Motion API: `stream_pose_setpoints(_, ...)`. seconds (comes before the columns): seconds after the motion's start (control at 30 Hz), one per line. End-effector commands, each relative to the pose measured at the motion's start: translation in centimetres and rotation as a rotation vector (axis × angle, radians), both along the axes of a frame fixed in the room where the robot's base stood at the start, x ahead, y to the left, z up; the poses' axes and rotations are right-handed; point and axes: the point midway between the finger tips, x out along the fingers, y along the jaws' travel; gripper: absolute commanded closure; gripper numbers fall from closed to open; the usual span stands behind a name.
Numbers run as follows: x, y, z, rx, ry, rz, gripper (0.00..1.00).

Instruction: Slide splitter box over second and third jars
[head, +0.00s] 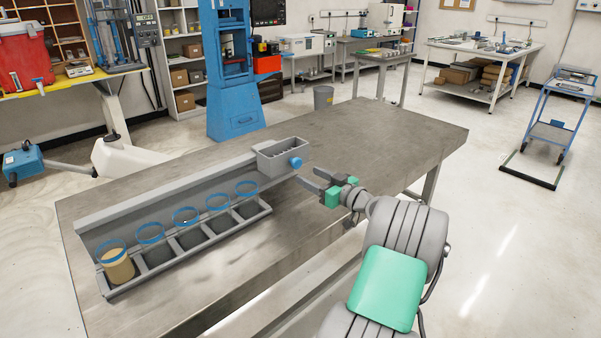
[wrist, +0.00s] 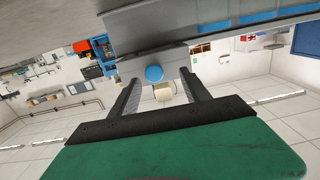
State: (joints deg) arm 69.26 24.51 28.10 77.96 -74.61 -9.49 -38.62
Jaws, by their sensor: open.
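The splitter box (head: 268,163) is a grey open-topped box with divided slots and a blue round knob (head: 295,162) on its near side. It sits on a grey rail (head: 170,190), at the right end, beyond the row of jars. Several clear jars with blue rims stand in a grey tray below the rail; the leftmost jar (head: 118,268) holds tan material and the others look empty. My gripper (head: 308,177) is open and empty, just right of the knob. In the wrist view the knob (wrist: 154,74) lies ahead between the fingertips, apart from both fingers.
The metal table (head: 350,145) is clear behind and right of the rail. A blue machine (head: 232,100) stands on the floor behind the table. Shelves, side benches and a blue cart (head: 553,130) are farther off.

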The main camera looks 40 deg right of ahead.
Motion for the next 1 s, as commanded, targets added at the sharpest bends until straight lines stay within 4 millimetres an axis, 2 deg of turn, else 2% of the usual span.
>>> stream_pose_setpoints(0.03,-0.8,-1.1,0.0,0.001,-0.029,-0.016,0.45)
stream_pose_setpoints(0.13,-0.4,-1.6,0.4,-0.003,-0.050,-0.022,0.45)
stream_pose_setpoints(0.4,4.7,-1.3,0.5,-0.004,-0.047,-0.020,0.45)
stream_pose_setpoints(0.53,6.2,-1.3,0.4,-0.003,-0.045,-0.021,0.45)
stream_pose_setpoints(0.83,6.7,-1.3,0.3,-0.003,-0.045,-0.022,0.46)
stream_pose_setpoints(1.0,6.6,-1.3,0.3,-0.003,-0.045,-0.022,0.60)
